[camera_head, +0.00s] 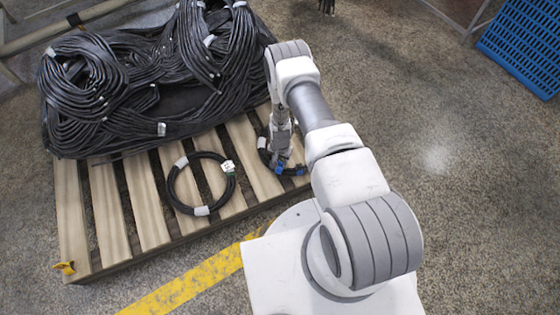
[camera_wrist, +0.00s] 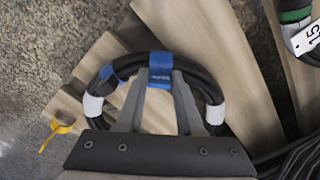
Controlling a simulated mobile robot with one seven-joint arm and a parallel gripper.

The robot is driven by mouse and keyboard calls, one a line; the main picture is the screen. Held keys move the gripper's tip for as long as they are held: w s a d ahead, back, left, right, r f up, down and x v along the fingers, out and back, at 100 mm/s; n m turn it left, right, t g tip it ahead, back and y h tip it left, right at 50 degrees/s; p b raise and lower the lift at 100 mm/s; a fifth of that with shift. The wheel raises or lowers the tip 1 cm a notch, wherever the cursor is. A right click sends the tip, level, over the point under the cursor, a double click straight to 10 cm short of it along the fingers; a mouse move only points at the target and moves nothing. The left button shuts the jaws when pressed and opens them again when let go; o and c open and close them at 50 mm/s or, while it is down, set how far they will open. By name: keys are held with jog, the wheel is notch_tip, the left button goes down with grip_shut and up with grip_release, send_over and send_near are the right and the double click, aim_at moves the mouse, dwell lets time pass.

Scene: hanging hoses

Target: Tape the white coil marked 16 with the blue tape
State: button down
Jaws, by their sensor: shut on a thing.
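A black hose coil with white bands (camera_wrist: 93,104) lies on the pallet under my gripper. It also shows partly in the head view (camera_head: 262,143), where my arm hides much of it. I cannot read a 16 on it, and the hose is black, not white. My gripper (camera_wrist: 163,78) is shut on a piece of blue tape (camera_wrist: 160,66) at the top of this coil. A second blue piece (camera_wrist: 108,74) sits on the coil to the left. In the head view two blue spots (camera_head: 280,168) show at my gripper (camera_head: 279,158).
A second black coil (camera_head: 172,186) with white bands lies left of my gripper; its tag (camera_wrist: 305,40) reads 15, beside a green band. Large hose bundles (camera_head: 95,90) fill the pallet's back. A yellow piece (camera_wrist: 58,128) is at the pallet edge. A blue crate (camera_head: 525,45) is far right.

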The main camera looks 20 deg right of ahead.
jog(key=shift+f, duration=0.7)
dwell(0.6)
jog(key=shift+c, duration=2.4)
grip_release()
jog(key=shift+r, duration=0.1)
notch_tip(320, 180, up, 17)
jog(key=p, duration=0.6)
jog(key=shift+r+p, duration=0.15)
jog(key=shift+p, duration=0.2)
